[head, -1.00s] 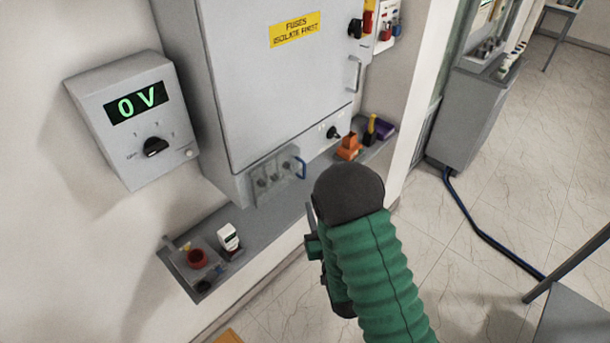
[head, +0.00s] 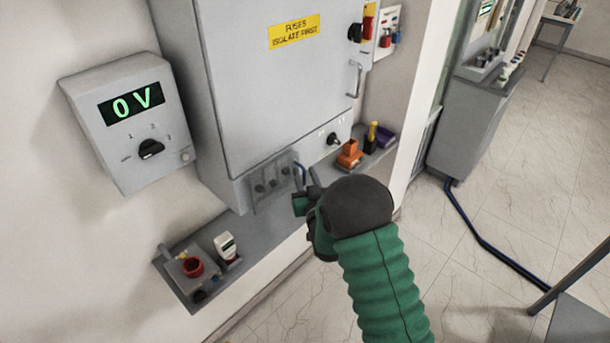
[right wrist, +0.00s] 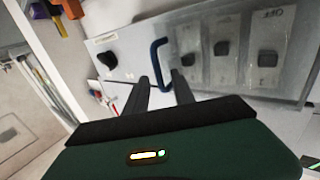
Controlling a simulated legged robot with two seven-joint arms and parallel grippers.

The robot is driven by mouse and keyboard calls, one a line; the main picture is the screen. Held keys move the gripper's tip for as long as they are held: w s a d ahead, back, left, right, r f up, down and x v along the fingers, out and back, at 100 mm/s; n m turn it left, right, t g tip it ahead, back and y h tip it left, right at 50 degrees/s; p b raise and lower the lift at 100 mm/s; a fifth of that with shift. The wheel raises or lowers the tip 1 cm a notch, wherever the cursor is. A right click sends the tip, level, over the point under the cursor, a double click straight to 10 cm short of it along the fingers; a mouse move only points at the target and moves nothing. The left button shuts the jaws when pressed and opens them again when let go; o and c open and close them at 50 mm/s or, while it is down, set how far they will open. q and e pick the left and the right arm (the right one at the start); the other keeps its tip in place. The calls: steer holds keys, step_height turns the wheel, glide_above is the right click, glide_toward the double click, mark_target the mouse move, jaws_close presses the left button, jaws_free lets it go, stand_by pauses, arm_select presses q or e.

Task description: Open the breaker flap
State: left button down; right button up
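The breaker flap (head: 272,185) is a clear panel at the bottom of the grey cabinet, over several dark switches. It appears closed. Its blue handle (head: 301,172) is at its right end. In the right wrist view the flap (right wrist: 225,83) covers a row of black switches, and the blue handle (right wrist: 157,64) stands at its left edge. My right gripper (right wrist: 161,78) is open, its two fingers to either side of the handle's line; I cannot tell whether they touch it. In the head view my right gripper (head: 312,188) is just right of the handle. My left gripper is not in view.
A 0 V meter box (head: 135,125) hangs on the left wall. A black knob (head: 334,139) sits near the handle.

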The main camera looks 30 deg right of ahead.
jaws_close()
stand_by(1.4)
